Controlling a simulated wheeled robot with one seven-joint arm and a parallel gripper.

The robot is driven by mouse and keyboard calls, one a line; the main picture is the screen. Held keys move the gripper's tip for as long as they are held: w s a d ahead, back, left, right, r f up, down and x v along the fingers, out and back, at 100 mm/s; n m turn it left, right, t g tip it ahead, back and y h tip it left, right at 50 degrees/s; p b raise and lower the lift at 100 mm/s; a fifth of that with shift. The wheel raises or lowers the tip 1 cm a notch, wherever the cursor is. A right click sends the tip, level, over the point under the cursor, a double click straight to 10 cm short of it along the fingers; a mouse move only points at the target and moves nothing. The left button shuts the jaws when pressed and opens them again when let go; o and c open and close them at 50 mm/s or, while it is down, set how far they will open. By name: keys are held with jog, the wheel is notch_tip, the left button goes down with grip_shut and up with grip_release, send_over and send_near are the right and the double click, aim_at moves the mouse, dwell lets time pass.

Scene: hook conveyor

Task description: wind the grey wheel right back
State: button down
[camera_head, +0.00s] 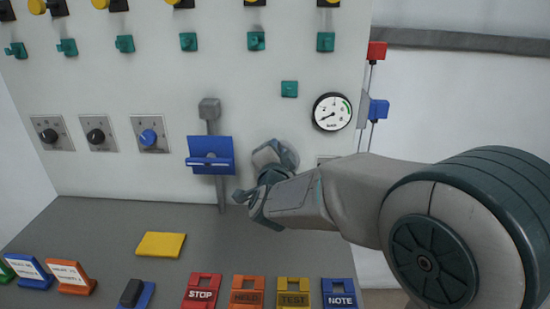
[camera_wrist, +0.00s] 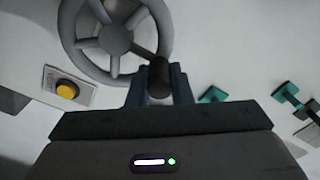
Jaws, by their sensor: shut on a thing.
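The grey wheel (camera_wrist: 115,38) fills the top of the wrist view, with its hub, spokes and a dark crank knob (camera_wrist: 159,74) on its rim. My gripper (camera_wrist: 160,88) is shut on the knob, one finger on each side. Only a small part of the grey rim shows there.
A blue holder (camera_head: 210,155) on a grey lever sits close left. Labelled stands, including STOP (camera_head: 202,291), line the bench front. A yellow button (camera_wrist: 67,90) is near the wheel. A yellow pad (camera_head: 160,245) lies on the bench.

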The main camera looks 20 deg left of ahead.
jog(key=c, duration=1.3)
grip_release()
jog(key=b+v, duration=0.1)
jog(key=v, duration=1.3)
jog(key=shift+w+a, duration=0.1)
